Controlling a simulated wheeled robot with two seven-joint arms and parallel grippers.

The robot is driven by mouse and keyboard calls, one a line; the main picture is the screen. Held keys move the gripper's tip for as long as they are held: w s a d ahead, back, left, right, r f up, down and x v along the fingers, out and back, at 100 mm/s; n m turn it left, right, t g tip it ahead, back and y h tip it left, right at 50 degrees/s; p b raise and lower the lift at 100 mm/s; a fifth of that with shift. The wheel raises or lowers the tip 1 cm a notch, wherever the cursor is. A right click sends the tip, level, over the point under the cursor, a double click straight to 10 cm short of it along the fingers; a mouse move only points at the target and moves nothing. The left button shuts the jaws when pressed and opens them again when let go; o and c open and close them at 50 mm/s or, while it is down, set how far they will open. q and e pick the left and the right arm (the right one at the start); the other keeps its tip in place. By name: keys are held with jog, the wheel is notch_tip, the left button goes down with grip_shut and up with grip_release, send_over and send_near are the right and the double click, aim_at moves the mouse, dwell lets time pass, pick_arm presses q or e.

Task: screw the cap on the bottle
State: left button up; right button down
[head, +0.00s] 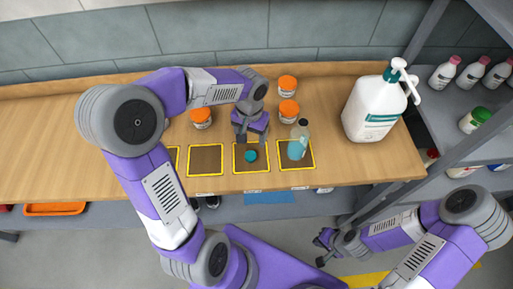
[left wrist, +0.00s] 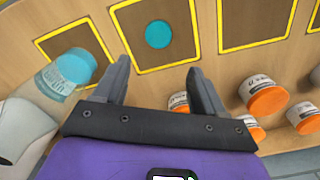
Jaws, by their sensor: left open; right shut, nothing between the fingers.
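A round teal cap (head: 251,156) lies flat on a brown, yellow-edged square of the bench. It also shows in the left wrist view (left wrist: 158,34), just beyond the fingertips. The clear bottle (head: 297,150) holds bluish liquid and stands on the square to the right; its neck looks dark. In the left wrist view the bottle (left wrist: 68,72) is at the left. My left gripper (head: 247,138) is open and empty, pointing down just behind the cap; its fingers (left wrist: 158,70) are apart. My right gripper (head: 324,243) is shut and empty, in front of the bench over the floor.
Several orange-lidded jars (head: 201,118) stand behind the squares, some close to my left gripper. A large white pump jug (head: 372,110) stands right of the bottle. Shelves with bottles (head: 443,74) are at the right. The square (head: 206,160) left of the cap is bare.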

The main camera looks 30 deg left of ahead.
aim_at(251, 154)
pick_arm(q)
jog(key=shift+s+r, duration=0.25)
jog(key=shift+s, duration=0.35)
notch_tip(251, 154, down, 2)
jog(key=shift+w+f, duration=0.1)
jog(key=shift+w, duration=0.05)
jog(key=shift+f+b, duration=0.2)
jog(key=shift+b, duration=0.1)
pick_arm(e)
jog(key=shift+s+f, duration=0.2)
jog(key=shift+s, duration=0.2)
pick_arm(q)
jog(key=f, duration=0.1)
jog(key=f+b, duration=0.1)
jog(key=f, duration=0.2)
jog(key=shift+s+d+f+b, duration=0.3)
jog(key=shift+s+d, duration=0.05)
jog(key=shift+s, duration=0.05)
jog(key=shift+f, duration=0.35)
pick_arm(e)
jog(key=shift+f, duration=0.85)
pick_arm(q)
jog(key=c, duration=1.1)
